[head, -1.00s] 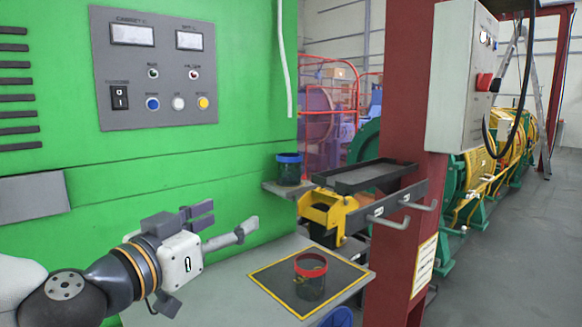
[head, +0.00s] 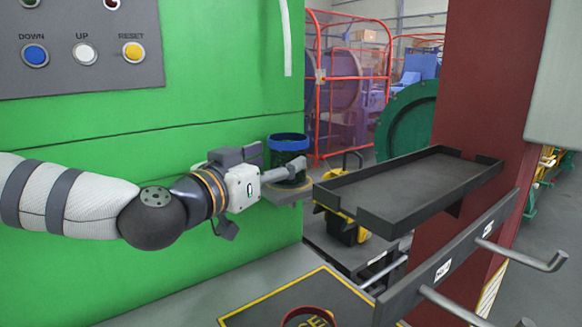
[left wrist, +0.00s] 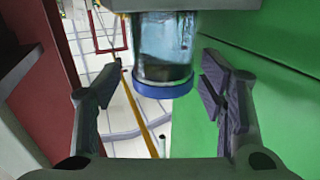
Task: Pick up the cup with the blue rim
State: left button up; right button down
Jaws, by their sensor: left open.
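The cup with the blue rim (head: 288,143) stands upright on a small grey ledge (head: 288,197) by the green cabinet. Its body is dark and see-through. My left gripper (head: 270,165) is open beside it, one finger overlapping the cup's lower part in the head view. In the left wrist view, the cup (left wrist: 163,55) appears inverted, ahead and between the spread fingers (left wrist: 160,95), with a gap on both sides. I see no finger closed on it. My right gripper is in neither view.
A cup with a red rim (head: 308,312) is partly cut off at the bottom, on a yellow-bordered dark mat (head: 262,308). A black tray (head: 420,190) and hooked rail (head: 440,268) lie right of the ledge. The green cabinet wall (head: 130,180) runs close behind my left arm.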

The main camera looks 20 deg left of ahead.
pick_arm(q)
jog(key=x, duration=0.5)
jog(key=shift+w+a+r+b, duration=0.15)
jog(key=shift+w+r+b, duration=0.1)
jog(key=shift+r+b, duration=0.1)
jog(key=shift+r, duration=0.15)
jog(key=c, duration=1.2)
jog(key=shift+o, duration=0.2)
